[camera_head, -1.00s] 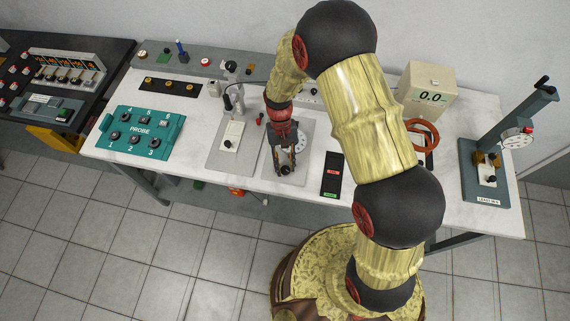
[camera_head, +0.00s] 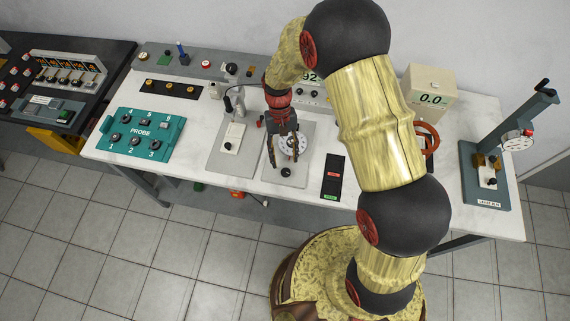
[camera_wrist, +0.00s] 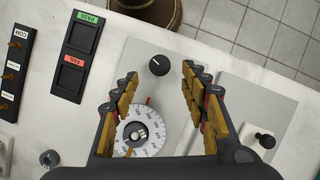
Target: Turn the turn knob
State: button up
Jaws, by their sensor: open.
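A black round knob with a white pointer line (camera_wrist: 159,66) sits on a light grey plate (camera_wrist: 178,98). The knob also shows in the head view (camera_head: 286,172), near the plate's front end. A white graduated dial (camera_wrist: 140,132) with a metal hub lies on the same plate, behind the knob in the head view. My gripper (camera_wrist: 158,84) is open and empty. Its fingers are spread either side of the dial, with the knob just beyond the fingertips in the wrist view. I cannot tell the fingertips' height above the plate.
A panel with PASS and FAIL buttons (camera_wrist: 79,45) is beside the plate. Another grey plate with a black-knobbed block (camera_head: 232,138) stands to its left in the head view. The teal PROBE box (camera_head: 142,135) is farther left; a gauge stand (camera_head: 487,180) is far right.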

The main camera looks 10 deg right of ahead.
jog(key=v, duration=0.7)
jog(key=shift+w, duration=0.15)
dwell(0.6)
jog(key=s+d+r+t+b, duration=0.2)
jog(key=s+d+r+t, duration=0.3)
jog(key=s+r, duration=0.4)
jog(key=s+d+r+t+b, duration=0.2)
jog(key=s+d+r+t, duration=0.3)
jog(key=r, duration=0.9)
jog(key=s+d, duration=0.2)
jog(key=s, duration=0.2)
jog(key=shift+s+d+r, duration=0.2)
jog(key=shift+r, duration=0.1)
